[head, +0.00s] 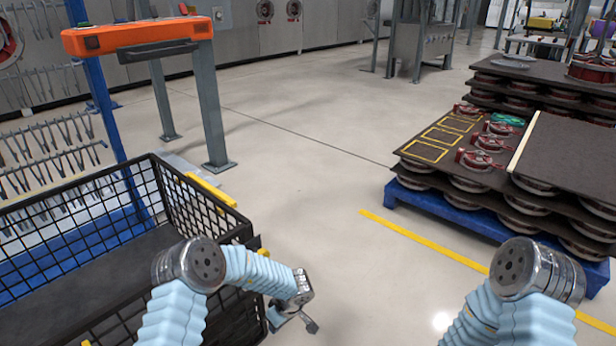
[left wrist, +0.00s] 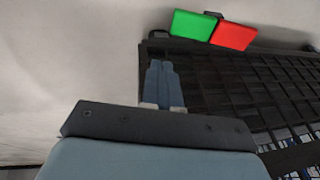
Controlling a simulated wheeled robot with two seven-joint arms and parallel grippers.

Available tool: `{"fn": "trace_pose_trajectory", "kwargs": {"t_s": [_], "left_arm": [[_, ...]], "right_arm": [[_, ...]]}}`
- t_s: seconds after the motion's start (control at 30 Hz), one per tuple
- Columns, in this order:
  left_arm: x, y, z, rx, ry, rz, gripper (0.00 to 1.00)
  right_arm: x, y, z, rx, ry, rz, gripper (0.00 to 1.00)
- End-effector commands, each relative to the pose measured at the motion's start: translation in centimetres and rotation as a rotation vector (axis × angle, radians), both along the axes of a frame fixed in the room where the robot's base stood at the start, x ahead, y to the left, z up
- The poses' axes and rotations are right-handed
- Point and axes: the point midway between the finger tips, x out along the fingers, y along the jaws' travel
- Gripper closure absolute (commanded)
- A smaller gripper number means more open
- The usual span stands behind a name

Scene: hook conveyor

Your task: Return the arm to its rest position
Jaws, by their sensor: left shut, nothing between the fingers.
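My left arm bends at the lower middle of the head view, and my left gripper (head: 293,322) hangs low just right of the black wire basket. In the left wrist view, the two blue-grey fingers (left wrist: 160,82) are together with nothing between them. They point toward dark basket mesh and pale floor, and I cannot tell whether they touch the mesh. My right arm shows at the lower right of the head view, but its gripper is out of the picture.
The black wire basket (head: 168,192) stands close at left, beside racks of hooks. An orange bar (head: 138,35) stands behind it. Stacked boards with red-and-white parts sit on a blue pallet (head: 440,203) at right. Open floor (head: 320,175) lies between. Green (left wrist: 193,24) and red (left wrist: 233,36) panels sit near the mesh.

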Motion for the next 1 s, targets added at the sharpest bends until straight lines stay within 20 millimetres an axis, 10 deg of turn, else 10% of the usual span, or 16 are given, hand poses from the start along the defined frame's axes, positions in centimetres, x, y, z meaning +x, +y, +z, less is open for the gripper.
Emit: {"fn": "trace_pose_trajectory", "kwargs": {"t_s": [0.27,0.7,1.0], "left_arm": [[-1.3,3.1,-0.9,-0.012,-0.226,-0.25,1.0],[-21.9,-1.0,-0.3,-0.564,-0.064,-0.696,1.0],[-24.6,-1.4,0.3,-0.621,-0.014,-0.723,1.0]], "right_arm": [[-0.1,0.1,0.6,0.002,0.001,0.003,0.57],[-0.2,0.5,1.4,0.007,0.003,0.008,0.57],[-0.2,0.5,1.4,0.007,0.003,0.008,0.57]]}}
